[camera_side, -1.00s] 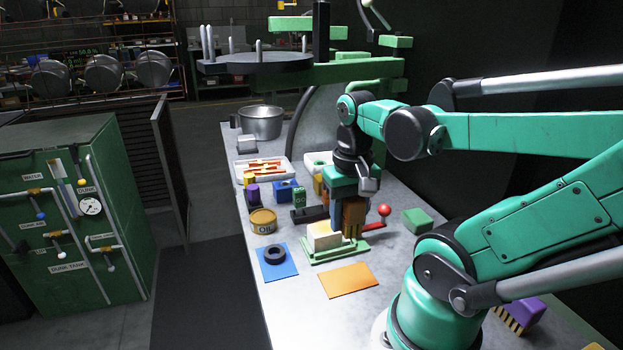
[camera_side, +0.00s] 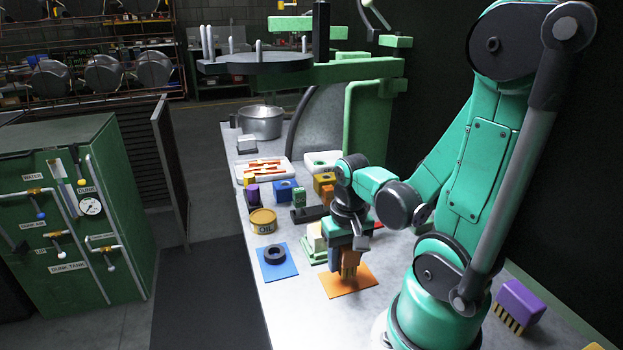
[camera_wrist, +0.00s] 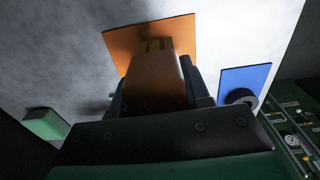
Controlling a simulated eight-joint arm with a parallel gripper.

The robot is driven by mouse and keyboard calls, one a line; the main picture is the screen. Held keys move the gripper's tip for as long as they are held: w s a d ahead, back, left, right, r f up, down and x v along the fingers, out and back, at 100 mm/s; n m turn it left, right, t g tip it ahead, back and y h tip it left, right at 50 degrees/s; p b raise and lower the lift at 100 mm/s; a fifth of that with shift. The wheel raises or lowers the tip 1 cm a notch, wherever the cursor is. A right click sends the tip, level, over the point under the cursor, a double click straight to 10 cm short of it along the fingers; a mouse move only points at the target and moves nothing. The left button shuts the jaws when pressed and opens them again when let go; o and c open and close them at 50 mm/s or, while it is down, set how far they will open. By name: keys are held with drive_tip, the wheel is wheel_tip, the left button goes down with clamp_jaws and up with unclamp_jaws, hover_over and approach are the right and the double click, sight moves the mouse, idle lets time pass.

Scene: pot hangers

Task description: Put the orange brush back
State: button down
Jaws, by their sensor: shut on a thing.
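The orange brush (camera_side: 348,262) is held in my gripper (camera_side: 342,250), bristles down, in the side view. My gripper is shut on the brush's orange block. The brush is over the orange mat (camera_side: 352,283), and its yellow bristles are at or just above the mat; I cannot tell if they touch. In the wrist view the brush (camera_wrist: 155,78) sits between the fingers, with the orange mat (camera_wrist: 122,45) beyond it.
A blue mat (camera_side: 283,270) with a dark ring (camera_side: 275,254) lies to the left. A pale block on a green base (camera_side: 313,258) stands just behind my gripper. A purple brush (camera_side: 520,303) is at right. An oil tin (camera_side: 263,221) is farther back.

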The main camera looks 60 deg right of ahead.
drive_tip(key=shift+f, duration=0.6)
drive_tip(key=shift+c, duration=2.1)
unclamp_jaws()
drive_tip(key=shift+r, duration=0.1)
drive_tip(key=shift+a+r, duration=0.1)
drive_tip(key=shift+r, duration=5.7)
drive_tip(key=w+a+n+t, duration=0.7)
drive_tip(key=w+a+n, duration=0.2)
drive_tip(key=w+a, duration=0.1)
drive_tip(key=shift+w, duration=0.35)
drive_tip(key=shift+d, duration=0.1)
